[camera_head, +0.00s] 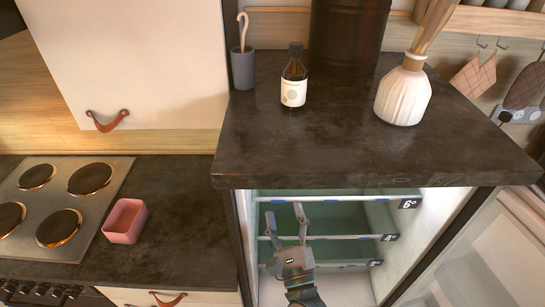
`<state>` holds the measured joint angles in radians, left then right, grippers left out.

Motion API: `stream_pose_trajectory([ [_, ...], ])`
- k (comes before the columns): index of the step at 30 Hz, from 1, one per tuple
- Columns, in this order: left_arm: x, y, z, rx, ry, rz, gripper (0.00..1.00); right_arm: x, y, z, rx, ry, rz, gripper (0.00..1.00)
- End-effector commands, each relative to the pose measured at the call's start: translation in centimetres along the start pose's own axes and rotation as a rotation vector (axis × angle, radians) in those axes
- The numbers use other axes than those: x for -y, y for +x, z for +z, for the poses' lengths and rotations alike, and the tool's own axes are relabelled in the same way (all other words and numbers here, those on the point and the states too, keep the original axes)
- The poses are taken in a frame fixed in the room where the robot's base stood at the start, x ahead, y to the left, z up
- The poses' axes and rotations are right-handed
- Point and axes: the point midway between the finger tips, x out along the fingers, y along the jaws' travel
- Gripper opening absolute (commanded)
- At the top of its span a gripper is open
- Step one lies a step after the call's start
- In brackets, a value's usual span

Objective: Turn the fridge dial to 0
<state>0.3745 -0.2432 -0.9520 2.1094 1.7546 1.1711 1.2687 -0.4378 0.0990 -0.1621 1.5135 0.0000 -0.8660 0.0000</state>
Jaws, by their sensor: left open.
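The fridge (430,240) stands open under the dark counter, with its door (490,260) swung out to the right. Inside are greenish shelves with pale front rails. Small dark labels sit at their right ends: one reads 6° (408,203), one below seems to read 4 (390,238), and the lowest (375,263) is too small to read. I cannot make out a dial. My left gripper (285,212) is in front of the fridge opening, fingers pointing up, apart and empty. It hides part of the shelves. My right gripper is not in view.
The counter (330,150) above the fridge holds a brown bottle (293,75), a white ribbed vase (403,92) and a grey cup (243,67). A stove (60,205) and a pink box (125,221) are at the left.

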Motion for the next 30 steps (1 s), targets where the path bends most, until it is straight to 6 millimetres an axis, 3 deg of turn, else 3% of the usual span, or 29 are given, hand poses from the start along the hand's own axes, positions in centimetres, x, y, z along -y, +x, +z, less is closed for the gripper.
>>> stream_pose_trajectory([
  [12,0.4,9.9,0.3,0.007,0.011,-0.001,0.62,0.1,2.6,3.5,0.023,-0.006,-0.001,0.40],
  [18,0.1,13.6,0.2,0.005,0.009,-0.001,0.62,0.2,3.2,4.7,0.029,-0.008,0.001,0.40],
  [24,0.0,15.2,0.2,0.004,0.006,0.000,0.62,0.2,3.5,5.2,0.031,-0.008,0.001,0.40],
  [30,0.2,15.3,0.0,0.003,0.008,-0.001,0.62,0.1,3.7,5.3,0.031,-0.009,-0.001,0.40],
])
